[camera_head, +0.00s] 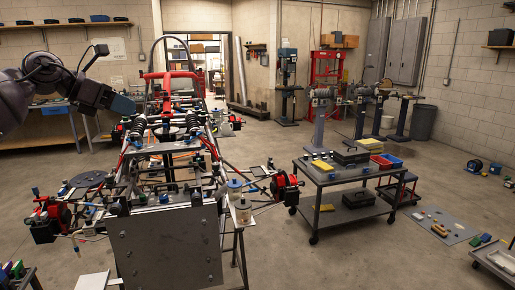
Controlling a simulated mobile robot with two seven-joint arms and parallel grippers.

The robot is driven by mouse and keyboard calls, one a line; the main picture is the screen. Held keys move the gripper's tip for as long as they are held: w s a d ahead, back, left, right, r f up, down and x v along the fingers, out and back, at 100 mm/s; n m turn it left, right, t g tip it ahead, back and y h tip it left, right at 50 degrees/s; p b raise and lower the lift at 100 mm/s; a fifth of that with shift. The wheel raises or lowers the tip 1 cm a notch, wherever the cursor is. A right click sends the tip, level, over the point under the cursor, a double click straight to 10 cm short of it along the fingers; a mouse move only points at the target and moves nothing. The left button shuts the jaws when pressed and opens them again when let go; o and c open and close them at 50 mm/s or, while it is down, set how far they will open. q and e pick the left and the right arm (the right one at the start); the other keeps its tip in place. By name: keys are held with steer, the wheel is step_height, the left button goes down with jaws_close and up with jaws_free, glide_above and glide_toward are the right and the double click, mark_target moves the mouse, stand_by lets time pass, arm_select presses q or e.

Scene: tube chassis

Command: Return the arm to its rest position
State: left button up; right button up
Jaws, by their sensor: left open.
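My left arm (42,75) comes in from the upper left, raised and bent, with dark links. My left gripper (122,105) is at its end, in front of the left side of the tube chassis. It is open, and I see nothing held in it. The tube chassis (168,75) stands in the middle left, with red tubing and a flat grey panel (168,248) at its front. I cannot tell how far the gripper is from the chassis in depth. My right gripper is not in view.
A grey wheeled cart (345,177) with trays and boxes stands right of the chassis. A mat (437,224) with small parts lies on the floor further right. A workbench (50,130) runs along the left wall. Open floor (350,262) lies at the front right.

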arm_select(q)
steer(key=d+f+n+t+h, duration=0.35)
steer(key=d+n+h, duration=0.35)
steer(key=d, duration=0.4)
steer(key=s+a+f+n+t+y, duration=0.15)
steer(key=f+n+t+y, duration=0.25)
steer(key=f+n, duration=0.55)
steer(key=s+f+n+t+y, duration=0.2)
steer(key=f+n+t+y, duration=0.15)
steer(key=f+n, duration=0.65)
steer(key=s+a+f+n+g+y, duration=0.1)
steer(key=s+f+n+y, duration=0.2)
steer(key=s+f+n, duration=0.4)
steer(key=s+a+f+n+g+y, duration=0.1)
steer(key=s+f+n+y, duration=0.3)
steer(key=f, duration=0.6)
steer(key=s+a+f+n+g+y, duration=0.1)
steer(key=s+f+n+g, duration=0.1)
steer(key=s+f, duration=0.6)
steer(key=s+a+f+n+g+y, duration=0.1)
steer(key=s+f+n, duration=0.3)
steer(key=s+f, duration=0.4)
steer(key=s+g, duration=0.1)
steer(key=s, duration=0.4)
steer(key=shift+s+a+f+n, duration=0.15)
steer(key=shift+a+f+n, duration=0.2)
steer(key=shift+f, duration=0.05)
